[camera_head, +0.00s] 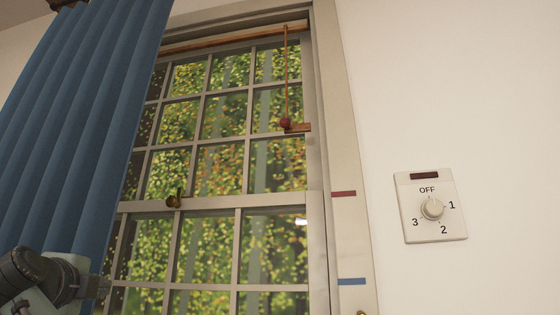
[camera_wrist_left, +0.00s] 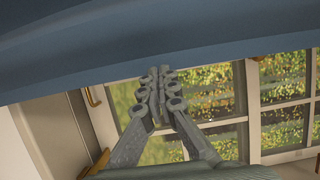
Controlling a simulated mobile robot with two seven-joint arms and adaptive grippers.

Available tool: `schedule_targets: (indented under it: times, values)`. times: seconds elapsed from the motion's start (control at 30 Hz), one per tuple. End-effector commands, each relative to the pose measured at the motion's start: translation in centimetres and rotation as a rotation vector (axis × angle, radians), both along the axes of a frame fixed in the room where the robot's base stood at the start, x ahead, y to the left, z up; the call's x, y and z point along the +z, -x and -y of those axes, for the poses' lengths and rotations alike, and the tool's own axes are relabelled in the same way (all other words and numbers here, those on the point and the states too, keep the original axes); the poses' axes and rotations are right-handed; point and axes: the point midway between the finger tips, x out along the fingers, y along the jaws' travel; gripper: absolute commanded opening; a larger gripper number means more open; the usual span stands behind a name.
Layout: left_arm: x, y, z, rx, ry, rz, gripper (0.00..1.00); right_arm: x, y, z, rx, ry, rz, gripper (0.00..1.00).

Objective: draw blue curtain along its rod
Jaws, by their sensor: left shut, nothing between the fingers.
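The blue curtain (camera_head: 85,120) hangs in folds over the left part of the window in the head view. In the left wrist view it is a broad blue band (camera_wrist_left: 150,40) across the top. My left gripper (camera_head: 98,287) is at the lower left of the head view, by the curtain's right edge. In the left wrist view its fingers (camera_wrist_left: 158,82) are together, with nothing between them; their tips overlap the curtain's edge, and I cannot tell whether they touch it. A brown piece (camera_head: 66,3) shows above the curtain; most of the rod is out of view. My right gripper is not in view.
The window (camera_head: 225,150) has a pale grid frame and a brass latch (camera_head: 174,199). A cord with a red knob (camera_head: 285,123) hangs at its upper right. Red (camera_head: 343,194) and blue (camera_head: 351,281) marks are on the right frame. A dial plate (camera_head: 431,207) is on the wall.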

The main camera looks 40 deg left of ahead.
Motion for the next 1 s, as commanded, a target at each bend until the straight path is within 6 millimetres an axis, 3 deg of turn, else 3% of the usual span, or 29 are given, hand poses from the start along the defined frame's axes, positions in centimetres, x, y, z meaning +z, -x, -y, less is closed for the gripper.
schedule_targets:
  times: [0.53, 1.0]
  values:
    - [-0.2, 4.6, -7.4, 0.003, 0.002, 0.001, 0.0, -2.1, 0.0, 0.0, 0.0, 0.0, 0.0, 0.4]
    - [0.0, 5.2, -8.4, 0.0, 0.001, 0.001, 0.0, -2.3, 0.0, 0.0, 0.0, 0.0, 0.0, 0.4]
